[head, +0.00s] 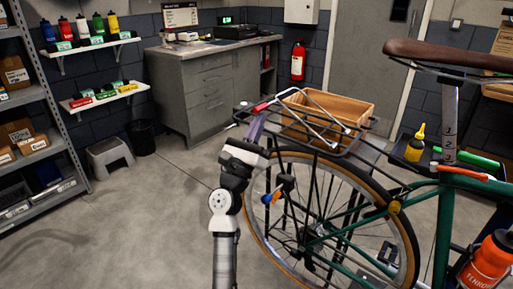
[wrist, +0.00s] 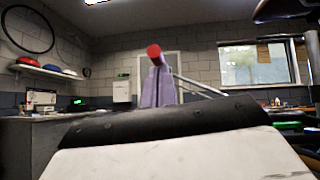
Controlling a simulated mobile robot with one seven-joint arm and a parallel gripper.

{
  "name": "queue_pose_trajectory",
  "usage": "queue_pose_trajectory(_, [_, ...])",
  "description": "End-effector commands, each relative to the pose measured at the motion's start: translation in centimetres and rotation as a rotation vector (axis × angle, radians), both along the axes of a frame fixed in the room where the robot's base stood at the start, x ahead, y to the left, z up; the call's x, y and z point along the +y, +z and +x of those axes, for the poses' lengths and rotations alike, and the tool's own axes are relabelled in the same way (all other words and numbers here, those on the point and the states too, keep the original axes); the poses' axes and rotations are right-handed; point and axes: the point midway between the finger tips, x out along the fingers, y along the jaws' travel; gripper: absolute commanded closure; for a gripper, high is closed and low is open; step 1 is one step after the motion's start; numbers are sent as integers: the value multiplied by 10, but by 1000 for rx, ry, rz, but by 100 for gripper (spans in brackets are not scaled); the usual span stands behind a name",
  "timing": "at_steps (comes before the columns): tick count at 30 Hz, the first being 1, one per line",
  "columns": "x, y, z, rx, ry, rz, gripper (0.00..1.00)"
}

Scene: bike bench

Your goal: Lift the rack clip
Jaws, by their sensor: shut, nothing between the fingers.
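The rack clip is a bent metal wire with a red grip (head: 263,106), at the left end above the bike's black rear rack (head: 350,155). Its wires run from the grip back toward the right, in front of a wooden crate (head: 352,106). My gripper (head: 257,119), with pale purple fingers, is shut and empty just below the red grip. In the wrist view the red grip (wrist: 153,51) shows end-on at the tips of the closed fingers (wrist: 158,78). It seems to rest on or touch them; exact contact cannot be told. The wires slope away right behind them.
The rear wheel (head: 335,215) and green frame (head: 445,225) stand close right of my arm. A yellow bottle (head: 415,146) stands on a tray beyond the rack. A grey cabinet (head: 210,85) is behind. The floor left of my arm is clear.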

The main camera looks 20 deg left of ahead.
Motion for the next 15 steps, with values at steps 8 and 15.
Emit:
queue_pose_trajectory(8, [-17, 38, -7, -97, 2, 254, 100])
queue_pose_trajectory(15, [-40, 69, -16, -175, 1, 469, 100])
